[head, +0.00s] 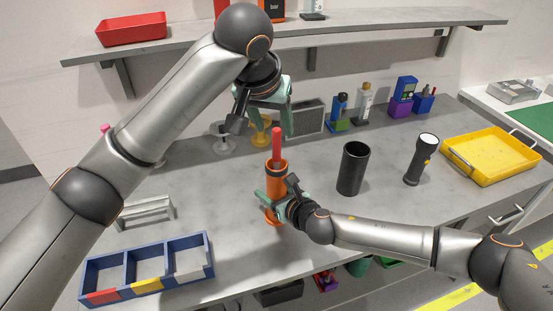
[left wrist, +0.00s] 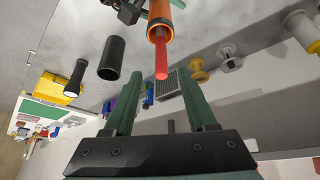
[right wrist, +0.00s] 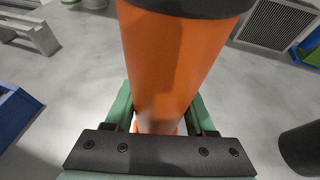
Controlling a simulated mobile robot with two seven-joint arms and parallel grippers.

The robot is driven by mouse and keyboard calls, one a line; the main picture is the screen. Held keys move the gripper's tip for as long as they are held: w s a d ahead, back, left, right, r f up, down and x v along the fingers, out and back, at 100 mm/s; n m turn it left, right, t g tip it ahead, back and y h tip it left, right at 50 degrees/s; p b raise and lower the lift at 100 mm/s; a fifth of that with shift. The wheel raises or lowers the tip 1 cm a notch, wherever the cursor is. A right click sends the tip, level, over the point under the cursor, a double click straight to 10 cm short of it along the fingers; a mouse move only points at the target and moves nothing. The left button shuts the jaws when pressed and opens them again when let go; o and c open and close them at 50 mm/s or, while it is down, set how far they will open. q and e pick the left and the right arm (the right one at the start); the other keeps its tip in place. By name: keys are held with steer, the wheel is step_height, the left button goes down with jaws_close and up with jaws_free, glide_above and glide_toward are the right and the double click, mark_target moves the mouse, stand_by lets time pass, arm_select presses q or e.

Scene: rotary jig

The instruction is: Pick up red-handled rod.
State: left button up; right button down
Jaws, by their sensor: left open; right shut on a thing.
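The red-handled rod (head: 276,147) stands upright with its red handle sticking out of the top of an orange cylinder (head: 276,180). In the left wrist view the red handle (left wrist: 161,62) points out of the orange cylinder (left wrist: 160,22), between and beyond my fingertips. My left gripper (head: 268,110) is open and empty, above and close to the handle in the head view. My right gripper (head: 272,203) is shut on the orange cylinder, which also fills the right wrist view (right wrist: 172,65). The rod's lower part is hidden inside the cylinder.
A black cup (head: 352,168) and a flashlight (head: 420,158) stand to the right, before a yellow tray (head: 490,155). A blue three-part bin (head: 147,270) lies front left. Spools (head: 260,130) and bottles stand behind. A shelf (head: 390,22) runs above the bench.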

mark_target(277, 130)
arm_select(q)
steer(key=shift+w+d+f+n+g+y, duration=0.2)
steer(key=shift+w+f, duration=0.35)
steer(key=shift+f, duration=0.05)
steer(key=shift+w+d+f+n+g+y, duration=0.15)
steer(key=shift+w+f+n+g+y, duration=0.05)
steer(key=shift+w+f, duration=0.35)
steer(key=shift+x, duration=2.75)
steer(key=shift+s+a+f, duration=0.1)
steer(key=shift+s+a, duration=0.05)
steer(key=shift+s, duration=0.1)
steer(key=shift+c, duration=0.2)
jaws_close()
